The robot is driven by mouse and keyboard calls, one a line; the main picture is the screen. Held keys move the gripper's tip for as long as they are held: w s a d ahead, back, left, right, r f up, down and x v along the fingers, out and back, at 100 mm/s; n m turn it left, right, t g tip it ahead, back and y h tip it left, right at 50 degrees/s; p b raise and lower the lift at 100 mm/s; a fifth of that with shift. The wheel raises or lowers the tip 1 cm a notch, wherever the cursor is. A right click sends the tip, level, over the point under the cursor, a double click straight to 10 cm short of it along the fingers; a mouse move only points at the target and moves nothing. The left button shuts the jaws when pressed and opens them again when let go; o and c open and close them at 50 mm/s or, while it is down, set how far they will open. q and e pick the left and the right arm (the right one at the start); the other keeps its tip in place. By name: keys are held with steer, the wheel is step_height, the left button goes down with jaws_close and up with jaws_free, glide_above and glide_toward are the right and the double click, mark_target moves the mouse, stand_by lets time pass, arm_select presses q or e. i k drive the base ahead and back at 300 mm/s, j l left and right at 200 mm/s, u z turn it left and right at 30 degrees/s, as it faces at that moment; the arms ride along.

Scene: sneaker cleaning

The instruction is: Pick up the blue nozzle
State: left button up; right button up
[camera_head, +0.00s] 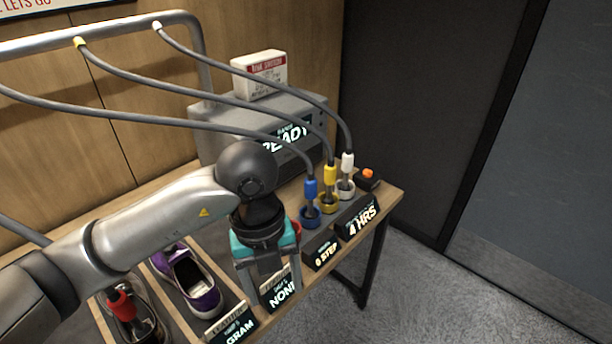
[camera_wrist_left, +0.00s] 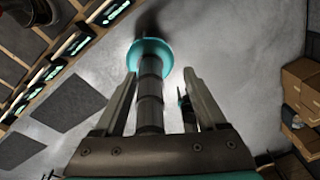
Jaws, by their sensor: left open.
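The blue nozzle (camera_head: 311,188) hangs on the end of a grey hose in the head view. It is upright, with its dark lower end in a blue ring holder (camera_head: 309,222) near the table's right end. My left gripper (camera_head: 270,280) is open, to the left of the nozzle and nearer the front edge, apart from it. The left wrist view shows its two spread fingers (camera_wrist_left: 160,76) with no nozzle recognisable between them. My right gripper is not in view.
A yellow nozzle (camera_head: 330,176) and a white nozzle (camera_head: 347,163) stand just right of the blue one. Small signs (camera_head: 358,218) line the table's front edge. A purple sneaker (camera_head: 205,300) lies at left. A grey machine (camera_head: 222,122) stands behind. Hoses arch overhead.

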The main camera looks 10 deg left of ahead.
mark_target(311, 182)
steer(key=i+j, duration=0.15)
steer(key=i, duration=0.15)
steer(key=i+j, duration=0.15)
steer(key=i, duration=0.2)
steer(key=i+l, duration=0.2)
steer(key=l, duration=0.2)
steer(key=i+l, duration=0.2)
steer(key=l, duration=0.2)
steer(key=i+l+u, duration=0.1)
steer(key=l, duration=0.25)
steer(key=i, duration=0.1)
